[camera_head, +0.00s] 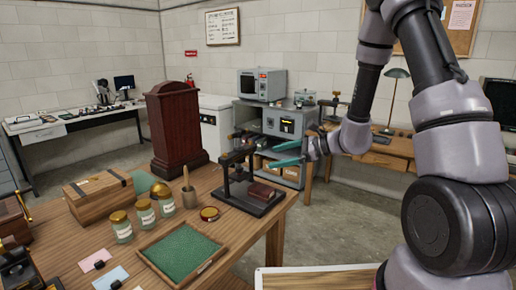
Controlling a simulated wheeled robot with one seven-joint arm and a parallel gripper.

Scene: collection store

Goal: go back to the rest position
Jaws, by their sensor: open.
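My gripper (287,153) shows in the head view, held in the air at the end of my arm, to the right of the wooden table's far corner. Its two teal fingers are spread apart and nothing shows between them. My arm rises along the right side of the view and folds back down to the gripper.
A wooden table (255,225) fills the lower left. On it stand a small black press (237,178), a green-lined tray (185,250), several jars (146,213), a wooden box (99,197) and a dark red wooden cabinet (176,130). Bare floor (340,225) lies to the right.

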